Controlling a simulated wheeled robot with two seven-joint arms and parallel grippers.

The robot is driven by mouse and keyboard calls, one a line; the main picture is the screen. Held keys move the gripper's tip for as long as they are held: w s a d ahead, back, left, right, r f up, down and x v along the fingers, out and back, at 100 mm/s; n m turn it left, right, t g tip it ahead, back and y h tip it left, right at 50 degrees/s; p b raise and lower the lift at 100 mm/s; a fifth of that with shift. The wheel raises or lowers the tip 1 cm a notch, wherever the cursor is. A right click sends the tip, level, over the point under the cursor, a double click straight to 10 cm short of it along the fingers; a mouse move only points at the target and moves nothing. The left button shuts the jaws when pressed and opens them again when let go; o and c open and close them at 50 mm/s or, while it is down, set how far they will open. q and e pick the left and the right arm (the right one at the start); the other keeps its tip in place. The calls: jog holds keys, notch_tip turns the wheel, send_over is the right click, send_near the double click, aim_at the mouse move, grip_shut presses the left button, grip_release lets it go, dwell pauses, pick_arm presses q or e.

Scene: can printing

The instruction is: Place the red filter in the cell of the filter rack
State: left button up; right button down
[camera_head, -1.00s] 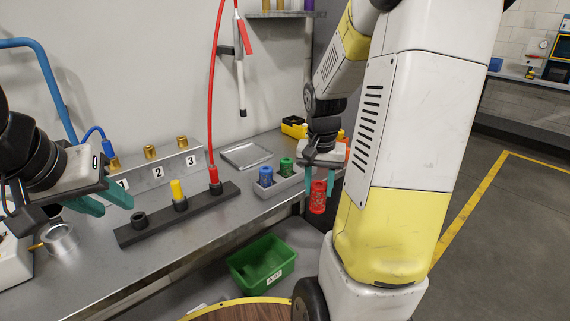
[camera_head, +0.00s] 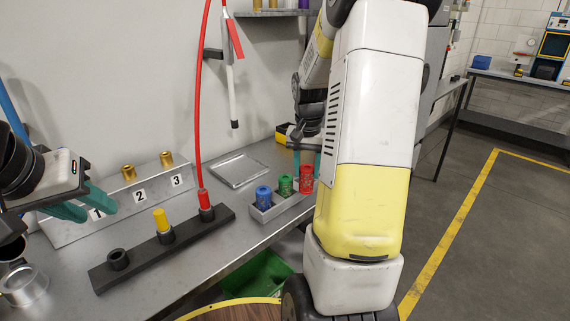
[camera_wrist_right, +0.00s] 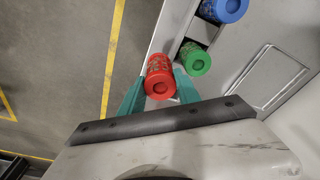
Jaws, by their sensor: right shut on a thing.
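The red filter (camera_head: 306,178) is a red perforated cylinder, upright between the teal fingers of my right gripper (camera_head: 307,163). In the right wrist view the red filter (camera_wrist_right: 159,78) is gripped by the right gripper (camera_wrist_right: 160,84) at the near end of the grey filter rack (camera_wrist_right: 176,28). The filter rack (camera_head: 264,214) holds a blue filter (camera_head: 264,196) and a green filter (camera_head: 286,185) in its other cells. I cannot tell how deep the red filter sits at its end of the rack. My left gripper (camera_head: 92,208) is open and empty over the bench at left.
A black holder (camera_head: 135,270) with a yellow and a red piece lies left of the rack. A silver tray (camera_head: 238,171) lies behind the rack. A numbered block (camera_head: 70,228) stands at the wall. A green bin (camera_head: 262,275) is below the bench edge.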

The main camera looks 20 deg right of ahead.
jog(key=shift+w+d+f, duration=0.5)
jog(key=shift+w+f, duration=0.2)
jog(key=shift+w, duration=0.5)
jog(key=shift+w+d+f, duration=0.5)
jog(key=shift+w+f, duration=0.2)
jog(key=shift+w, duration=0.45)
jog(key=shift+w+d+f, duration=0.5)
jog(key=shift+w+f, duration=0.2)
jog(key=shift+w, duration=0.5)
jog(key=shift+f, duration=0.1)
jog(key=c, duration=0.9)
grip_release()
jog(key=shift+o, duration=0.2)
